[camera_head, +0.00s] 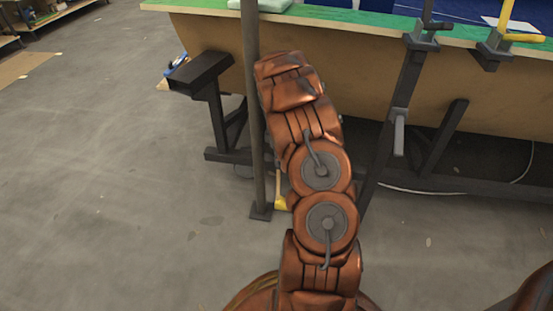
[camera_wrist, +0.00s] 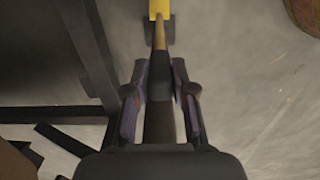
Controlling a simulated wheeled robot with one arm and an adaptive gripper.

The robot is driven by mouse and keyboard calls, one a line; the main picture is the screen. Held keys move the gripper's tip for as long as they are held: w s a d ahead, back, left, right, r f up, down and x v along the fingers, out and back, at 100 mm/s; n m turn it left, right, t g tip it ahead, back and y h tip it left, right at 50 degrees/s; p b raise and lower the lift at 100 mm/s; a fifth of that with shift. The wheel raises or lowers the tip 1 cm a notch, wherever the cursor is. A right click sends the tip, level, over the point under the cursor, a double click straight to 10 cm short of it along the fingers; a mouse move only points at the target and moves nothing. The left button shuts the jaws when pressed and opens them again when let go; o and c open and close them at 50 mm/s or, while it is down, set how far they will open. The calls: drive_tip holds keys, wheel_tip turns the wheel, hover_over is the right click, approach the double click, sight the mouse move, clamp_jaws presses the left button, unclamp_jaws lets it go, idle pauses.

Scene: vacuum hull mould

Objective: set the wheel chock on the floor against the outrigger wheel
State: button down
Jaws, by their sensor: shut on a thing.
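The wheel chock is a yellow block (camera_wrist: 159,9) at the far end of a wooden stick with a black grip. In the wrist view my gripper (camera_wrist: 158,75) has its fingers on both sides of this grip and is shut on it. In the head view my arm hides the gripper and most of the stick. The yellow block (camera_head: 281,203) shows low beside my arm, close to the floor. I cannot tell whether it touches the floor. A dark shape lies beside the block in the wrist view. I cannot clearly make out the outrigger wheel in either view.
A grey upright post (camera_head: 256,120) with a square foot plate (camera_head: 261,212) stands just left of the yellow block. Dark frame legs (camera_head: 440,140) and clamps (camera_head: 398,130) hold the wooden-sided mould (camera_head: 375,65) behind my arm. The floor at left (camera_head: 100,200) is clear.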

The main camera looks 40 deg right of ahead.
sight(279, 170)
drive_tip(key=shift+w+a, duration=0.15)
drive_tip(key=shift+r+p, duration=0.1)
drive_tip(key=shift+p, duration=0.45)
drive_tip(key=shift+f+p, duration=0.4)
drive_tip(key=shift+f, duration=2.95)
drive_tip(key=shift+f+p, duration=0.25)
drive_tip(key=shift+p, duration=0.05)
drive_tip(key=c, duration=0.9)
unclamp_jaws()
wheel_tip(279, 170, up, 12)
